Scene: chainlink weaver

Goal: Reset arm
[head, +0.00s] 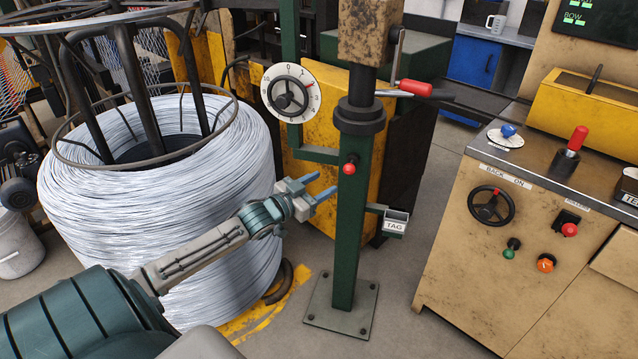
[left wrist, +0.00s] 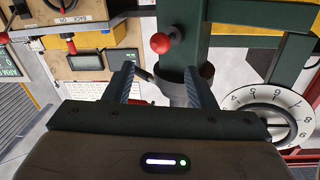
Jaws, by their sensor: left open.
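My left gripper (head: 326,186) is open and empty. Its two blue-grey fingers point at the dark green post (head: 346,235), with a visible gap beside it in the head view. A red ball knob (head: 350,168) sticks out from the post close to the fingertips. In the left wrist view the red knob (left wrist: 160,43) shows beyond the open fingers (left wrist: 165,85). A crank with a red handle (head: 415,88) sits higher on the post, beside a rusty yellow block (head: 368,30). I cannot tell which of these is the reset arm. My right gripper is not in view.
A large wire coil (head: 160,245) stands left, behind my forearm. A white numbered dial (head: 291,93) is left of the post. A small TAG holder (head: 395,222) juts out right. A control cabinet (head: 460,270) stands at right, with open floor between.

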